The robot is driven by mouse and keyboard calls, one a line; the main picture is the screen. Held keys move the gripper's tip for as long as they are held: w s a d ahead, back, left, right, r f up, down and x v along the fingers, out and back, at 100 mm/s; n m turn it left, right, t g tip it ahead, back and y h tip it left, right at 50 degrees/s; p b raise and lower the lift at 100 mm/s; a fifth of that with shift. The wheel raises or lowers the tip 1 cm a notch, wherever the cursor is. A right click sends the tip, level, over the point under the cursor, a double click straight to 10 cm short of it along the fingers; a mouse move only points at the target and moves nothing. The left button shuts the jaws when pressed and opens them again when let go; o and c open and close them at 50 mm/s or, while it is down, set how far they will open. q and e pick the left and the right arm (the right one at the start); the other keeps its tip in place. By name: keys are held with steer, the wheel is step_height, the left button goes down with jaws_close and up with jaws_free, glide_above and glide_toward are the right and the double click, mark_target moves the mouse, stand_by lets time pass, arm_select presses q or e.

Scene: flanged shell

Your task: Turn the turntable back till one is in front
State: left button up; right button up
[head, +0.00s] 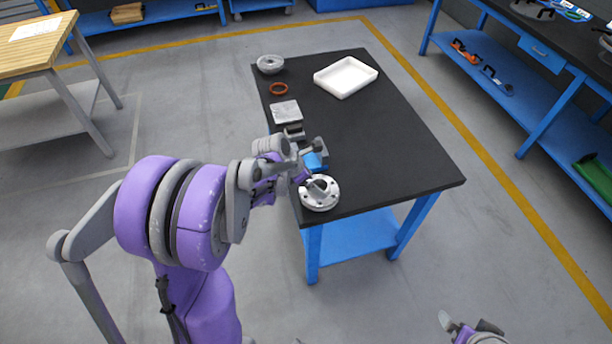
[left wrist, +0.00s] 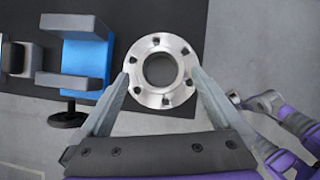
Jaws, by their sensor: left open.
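A round silver flange (head: 319,194) with a central bore and several bolt holes sits at the near left corner of the black table. In the left wrist view the flange (left wrist: 183,66) lies flat between the fingertips. My left gripper (head: 317,168) is open, with one finger on either side of the flange (left wrist: 160,72); I cannot tell whether they touch it. Any turntable under the flange is hidden, and no number mark is readable. My right gripper (head: 468,327) is at the bottom edge, away from the table, partly cut off; its jaw state is unclear.
A blue and grey vise (head: 318,160) stands just behind the flange. Farther back are a grey block (head: 286,111), an orange ring (head: 278,88), a grey round part (head: 270,64) and a white tray (head: 357,75). The table's right half (head: 405,150) is clear.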

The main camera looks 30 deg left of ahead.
arm_select(q)
steer(key=shift+x, duration=1.3)
steer(key=shift+r, duration=0.1)
jaws_close()
